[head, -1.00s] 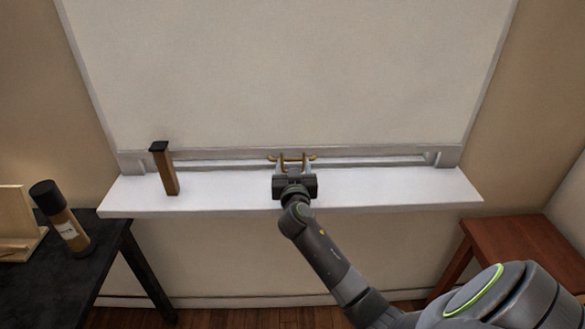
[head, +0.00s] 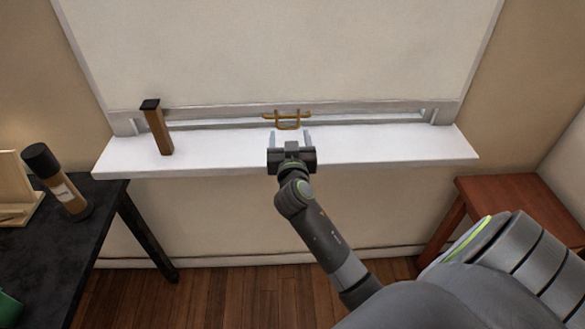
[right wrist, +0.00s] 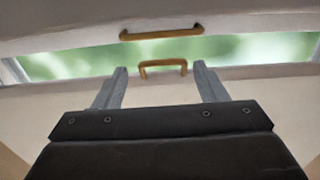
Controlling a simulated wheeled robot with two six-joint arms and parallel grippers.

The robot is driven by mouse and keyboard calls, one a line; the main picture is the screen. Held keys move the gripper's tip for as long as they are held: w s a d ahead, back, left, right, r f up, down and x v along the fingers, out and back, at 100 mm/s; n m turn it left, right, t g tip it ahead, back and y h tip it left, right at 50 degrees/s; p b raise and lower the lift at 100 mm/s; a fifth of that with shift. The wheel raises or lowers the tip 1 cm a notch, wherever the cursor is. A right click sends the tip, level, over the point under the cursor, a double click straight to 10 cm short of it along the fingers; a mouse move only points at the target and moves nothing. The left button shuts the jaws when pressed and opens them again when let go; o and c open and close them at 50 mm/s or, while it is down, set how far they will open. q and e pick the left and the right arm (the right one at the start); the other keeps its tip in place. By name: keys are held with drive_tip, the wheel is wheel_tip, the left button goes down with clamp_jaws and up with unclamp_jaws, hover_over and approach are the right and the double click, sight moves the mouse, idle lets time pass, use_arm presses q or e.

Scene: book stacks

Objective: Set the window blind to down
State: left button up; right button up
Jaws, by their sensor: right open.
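The cream window blind (head: 290,50) hangs over nearly the whole window. Its bottom edge is just above the lower frame, and a narrow green strip of window (right wrist: 90,58) shows below it in the right wrist view. A brass handle (head: 287,115) is at the blind's bottom edge; it also shows in the right wrist view (right wrist: 161,33). A second brass handle (right wrist: 163,66) is on the frame below the strip. My right gripper (head: 290,136) is open and empty over the sill, apart from both handles; its fingers also show in the right wrist view (right wrist: 160,84). My left gripper is out of view.
The white sill (head: 220,155) holds a tall brown, black-topped object (head: 158,130) to the left. A dark table (head: 100,205) with a bottle (head: 57,182) stands at left, and a reddish wooden table (head: 520,200) at right. The sill around my gripper is clear.

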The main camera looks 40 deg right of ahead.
drive_tip(key=b+v, duration=0.1)
drive_tip(key=v, duration=1)
drive_tip(key=shift+s+d, duration=0.1)
drive_tip(key=shift+c, duration=0.5)
